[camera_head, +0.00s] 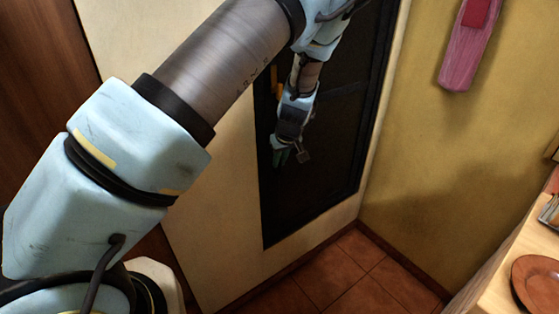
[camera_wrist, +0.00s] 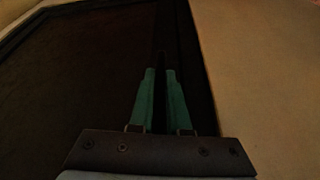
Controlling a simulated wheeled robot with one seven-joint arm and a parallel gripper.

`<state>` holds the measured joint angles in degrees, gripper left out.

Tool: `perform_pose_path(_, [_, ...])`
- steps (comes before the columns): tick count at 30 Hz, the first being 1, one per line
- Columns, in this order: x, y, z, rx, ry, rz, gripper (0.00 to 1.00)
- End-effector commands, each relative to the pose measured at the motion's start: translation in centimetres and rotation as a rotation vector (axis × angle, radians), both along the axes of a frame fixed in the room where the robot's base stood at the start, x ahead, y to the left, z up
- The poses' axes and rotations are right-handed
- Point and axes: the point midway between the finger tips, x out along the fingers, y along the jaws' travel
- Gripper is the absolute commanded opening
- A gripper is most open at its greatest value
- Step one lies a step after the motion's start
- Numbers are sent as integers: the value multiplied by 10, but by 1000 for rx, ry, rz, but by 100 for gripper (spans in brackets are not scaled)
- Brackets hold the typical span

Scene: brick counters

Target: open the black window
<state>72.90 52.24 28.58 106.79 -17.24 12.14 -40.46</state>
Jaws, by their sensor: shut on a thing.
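The black window (camera_head: 318,195) is a tall dark panel in a black frame, set in a cream wall. It fills the left of the wrist view (camera_wrist: 85,75), with its frame edge running beside cream wall on the right. My gripper (camera_head: 280,158) is in front of the window's left part in the head view. In the wrist view its two green fingers (camera_wrist: 160,75) are close together on a thin dark piece at the window's edge. I cannot tell whether that piece is a handle or frame. The panel looks flush with its frame.
A counter (camera_head: 490,295) with a brown plate (camera_head: 537,282) stands at the lower right. A pink item (camera_head: 465,55) hangs on the yellow wall (camera_head: 425,150). Red tiled floor (camera_head: 335,275) below the window is clear. Brown wood (camera_head: 40,70) is at the far left.

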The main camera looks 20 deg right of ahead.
Motion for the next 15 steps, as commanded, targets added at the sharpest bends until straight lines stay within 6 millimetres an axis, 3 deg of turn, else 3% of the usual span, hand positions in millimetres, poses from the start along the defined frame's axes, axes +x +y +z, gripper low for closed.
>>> perform_pose_path(8, [-27, -8, 2, 5, 1, 46, 0])
perform_pose_path(15, [-83, -30, 4, 6, -1, 161, 0])
